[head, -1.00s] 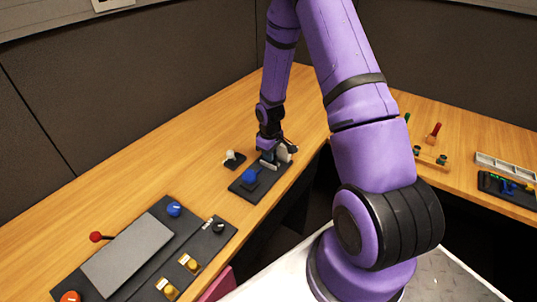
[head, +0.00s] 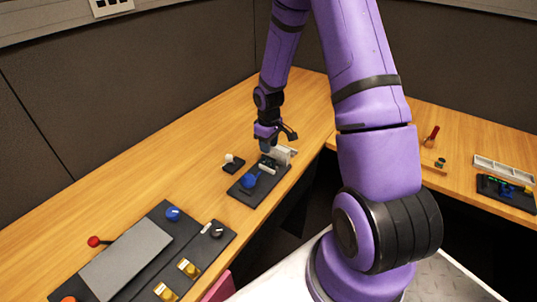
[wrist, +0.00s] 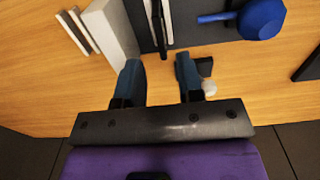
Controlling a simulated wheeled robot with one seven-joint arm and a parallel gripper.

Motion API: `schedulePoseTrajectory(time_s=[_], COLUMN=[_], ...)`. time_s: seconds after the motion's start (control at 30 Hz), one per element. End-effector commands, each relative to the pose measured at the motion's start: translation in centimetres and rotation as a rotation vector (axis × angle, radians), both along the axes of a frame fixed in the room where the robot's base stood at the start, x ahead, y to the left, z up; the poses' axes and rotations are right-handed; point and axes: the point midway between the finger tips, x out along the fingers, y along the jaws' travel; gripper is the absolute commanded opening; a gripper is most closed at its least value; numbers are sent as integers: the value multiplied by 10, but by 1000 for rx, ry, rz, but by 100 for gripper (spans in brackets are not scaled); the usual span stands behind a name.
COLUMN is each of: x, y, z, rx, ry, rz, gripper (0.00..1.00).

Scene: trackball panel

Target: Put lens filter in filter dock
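My gripper (head: 267,146) is above the far end of a black panel (head: 243,191) that carries a blue ball-shaped part (head: 249,181). In the wrist view my gripper (wrist: 158,75) shows two blue fingers spread apart with nothing between them. Ahead of the fingers a thin dark piece with a pale edge (wrist: 157,24) stands on the panel; it may be the lens filter in a slot, but I cannot tell. A pale upright block (wrist: 109,32) stands to its left and also shows in the head view (head: 281,155). I cannot tell which part is the filter dock.
Thin pale plates (wrist: 78,30) stand left of the block. A small base with a white knob (head: 231,161) sits left of the panel. A control panel (head: 130,260) with a red-tipped lever lies nearer. The wood behind is clear.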

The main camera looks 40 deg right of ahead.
Motion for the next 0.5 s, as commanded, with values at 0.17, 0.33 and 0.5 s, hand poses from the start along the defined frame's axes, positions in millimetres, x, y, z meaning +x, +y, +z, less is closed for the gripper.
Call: schedulePoseTrajectory(time_s=[0.17,0.33,0.5], x=[0,0,0], y=[0,0,2], z=[31,49,63], rx=[-1,0,-6], ry=[-3,-1,-6], rz=[1,0,-2], gripper=[34,34,34])
